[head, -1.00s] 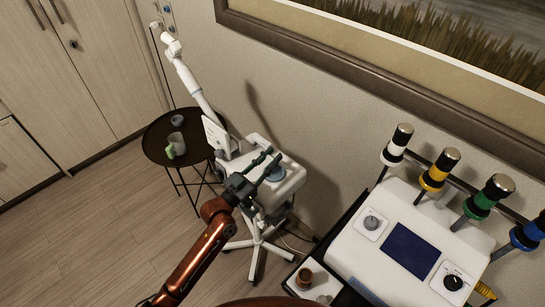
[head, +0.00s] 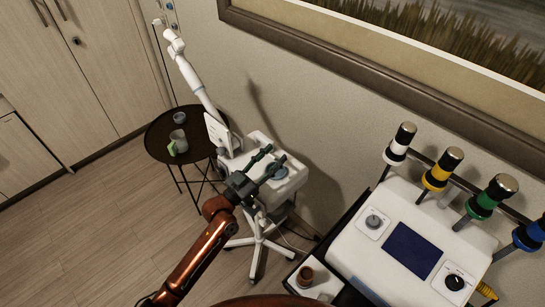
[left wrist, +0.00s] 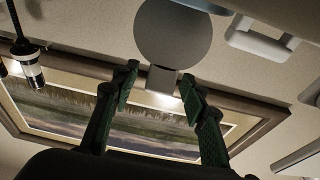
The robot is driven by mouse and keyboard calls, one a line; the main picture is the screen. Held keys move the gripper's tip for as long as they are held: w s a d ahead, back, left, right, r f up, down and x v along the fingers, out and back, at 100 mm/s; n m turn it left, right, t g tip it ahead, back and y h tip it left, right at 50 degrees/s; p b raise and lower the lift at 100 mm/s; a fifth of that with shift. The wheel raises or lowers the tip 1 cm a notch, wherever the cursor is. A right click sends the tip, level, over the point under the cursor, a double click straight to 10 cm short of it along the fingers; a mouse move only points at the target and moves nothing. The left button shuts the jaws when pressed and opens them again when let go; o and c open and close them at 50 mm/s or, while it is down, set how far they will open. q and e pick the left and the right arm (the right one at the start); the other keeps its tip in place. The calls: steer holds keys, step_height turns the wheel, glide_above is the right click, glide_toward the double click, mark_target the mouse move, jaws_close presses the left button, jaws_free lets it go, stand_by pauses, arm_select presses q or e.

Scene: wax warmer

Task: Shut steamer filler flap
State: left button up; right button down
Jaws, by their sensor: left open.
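The white steamer (head: 292,186) stands on a wheeled base against the wall, its long arm rising to the left. A round grey-blue flap (head: 279,174) shows on its top, partly behind my gripper. In the left wrist view a flat grey disc with a short tab, apparently this flap (left wrist: 173,32), is just beyond the fingertips. I cannot tell its exact tilt. My left gripper (head: 275,153) is over the steamer's top, open and empty. Its green-grey fingers also show in the left wrist view (left wrist: 158,78), apart, with the tab between them in the picture. My right gripper is not in view.
A dark round side table (head: 158,150) with a cup (head: 179,141) and a small bowl stands left of the steamer. A white console (head: 400,240) with coloured-ring handpieces stands at right. A framed picture (head: 400,95) hangs on the wall. Open floor lies at left.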

arm_select(q)
steer(key=v, duration=1.2)
steer(key=shift+c, duration=0.6)
